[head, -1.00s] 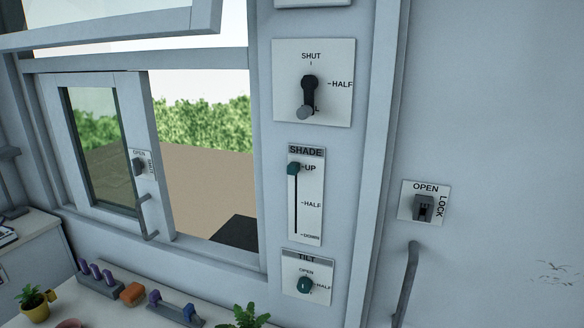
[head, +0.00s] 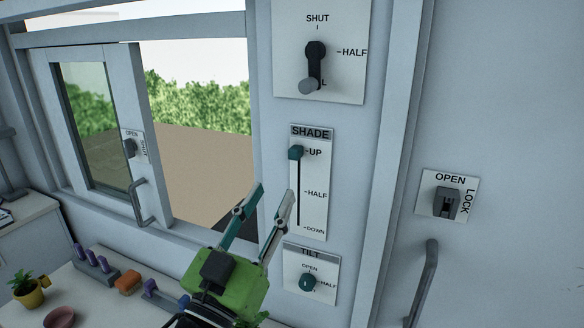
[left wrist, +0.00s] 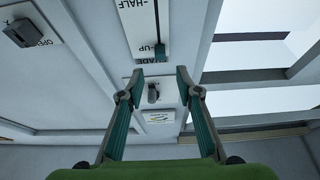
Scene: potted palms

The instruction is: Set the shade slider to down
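The shade panel (head: 318,172) is a white plate on the wall post, marked UP, HALF and DOWN. Its teal slider knob (head: 295,152) sits at the top of the slot, at UP. My left gripper (head: 271,194) is open and empty, with its fingers pointing up, just left of the panel's lower half and below the knob's height. In the left wrist view, the open fingers (left wrist: 160,74) show with the panel (left wrist: 142,25) upside down above them and the knob (left wrist: 160,51) just above the gap. My right gripper is not in view.
A crank panel (head: 341,75) is above the shade panel and a tilt knob (head: 307,282) below it. A lock switch (head: 446,202) and door handle (head: 424,280) are at right. The window (head: 205,150) is at left. A counter below holds a plant (head: 28,288) and an orange block (head: 128,284).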

